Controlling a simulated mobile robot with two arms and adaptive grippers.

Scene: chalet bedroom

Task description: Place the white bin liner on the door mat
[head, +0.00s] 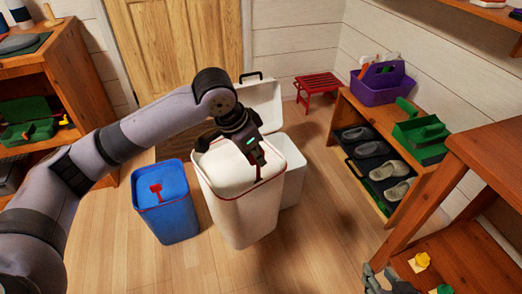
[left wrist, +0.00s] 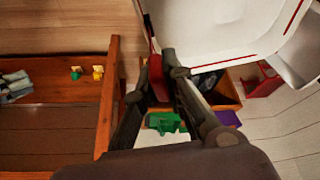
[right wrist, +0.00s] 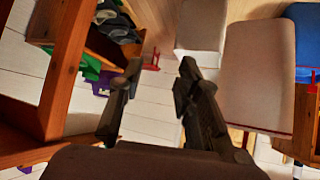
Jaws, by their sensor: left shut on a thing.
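The white bin liner (head: 238,207), a tall white tub with a red rim, is upright in front of a white bin (head: 292,186) in the head view. My left gripper (head: 262,170) is shut on its red handle at the right side of the rim. The red handle (left wrist: 155,75) and the white liner wall (left wrist: 215,30) show by the left gripper (left wrist: 160,62) in the left wrist view. Whether the liner's base touches the floor is unclear. My right gripper (right wrist: 157,75) is open and empty; its tips show at the head view's bottom edge. I cannot clearly make out the door mat.
A blue tub with a red handle (head: 166,215) stands left of the liner. The wooden door (head: 185,55) is behind. A bench (head: 345,115) with shoes and a purple caddy (head: 382,85) is right. A red stool (head: 318,85) stands behind. Floor in front is clear.

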